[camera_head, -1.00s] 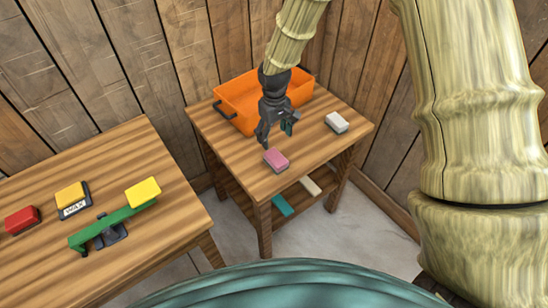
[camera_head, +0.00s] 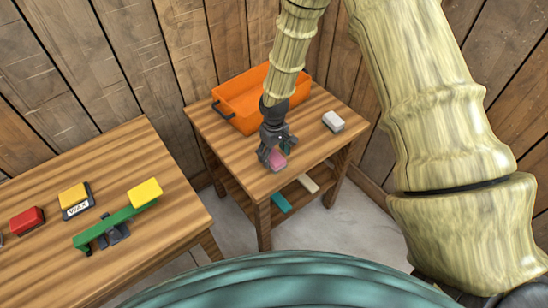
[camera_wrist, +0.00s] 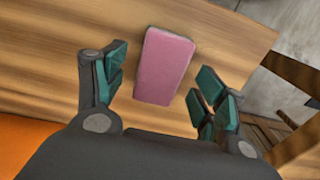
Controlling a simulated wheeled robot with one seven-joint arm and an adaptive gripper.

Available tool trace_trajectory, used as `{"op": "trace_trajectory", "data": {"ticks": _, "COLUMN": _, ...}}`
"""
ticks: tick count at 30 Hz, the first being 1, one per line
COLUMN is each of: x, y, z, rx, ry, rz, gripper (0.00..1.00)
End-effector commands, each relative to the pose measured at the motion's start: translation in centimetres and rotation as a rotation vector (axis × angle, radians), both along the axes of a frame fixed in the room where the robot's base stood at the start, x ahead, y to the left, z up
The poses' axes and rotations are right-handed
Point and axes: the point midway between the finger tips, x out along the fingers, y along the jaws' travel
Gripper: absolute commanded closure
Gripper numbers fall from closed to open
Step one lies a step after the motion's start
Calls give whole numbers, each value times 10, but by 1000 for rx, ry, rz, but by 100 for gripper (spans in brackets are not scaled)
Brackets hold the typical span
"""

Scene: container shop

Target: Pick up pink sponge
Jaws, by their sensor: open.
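The pink sponge (camera_head: 278,158) lies on the small wooden table near its front edge; in the head view my gripper partly hides it. In the wrist view the pink sponge (camera_wrist: 164,66) lies flat between the two open fingers, nearer the left one, with a gap on each side. My gripper (camera_head: 272,158) is open and points down over the sponge; its green finger pads (camera_wrist: 162,88) also show in the wrist view. I cannot tell how far the fingertips are above the table top.
An orange bin (camera_head: 240,99) stands behind my gripper on the small table (camera_head: 218,134), and a white block (camera_head: 333,121) lies to the right. At left, another table (camera_head: 170,235) holds a green balance (camera_head: 118,222), yellow (camera_head: 145,192) and red (camera_head: 27,220) blocks, and a labelled item (camera_head: 76,203).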

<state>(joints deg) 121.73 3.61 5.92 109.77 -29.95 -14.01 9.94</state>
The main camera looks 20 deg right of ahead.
Motion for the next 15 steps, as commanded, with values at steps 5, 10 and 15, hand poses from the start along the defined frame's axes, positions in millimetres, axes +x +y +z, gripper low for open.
{"op": "trace_trajectory", "data": {"ticks": 5, "x": 0, "y": 0, "z": -14, "rx": 0, "ry": 1, "rz": 1, "gripper": 29}}
{"op": "trace_trajectory", "data": {"ticks": 10, "x": 1, "y": 0, "z": -19, "rx": -1, "ry": -1, "rz": 0, "gripper": 29}}
{"op": "trace_trajectory", "data": {"ticks": 15, "x": 1, "y": 0, "z": -19, "rx": 0, "ry": -1, "rz": 0, "gripper": 29}}
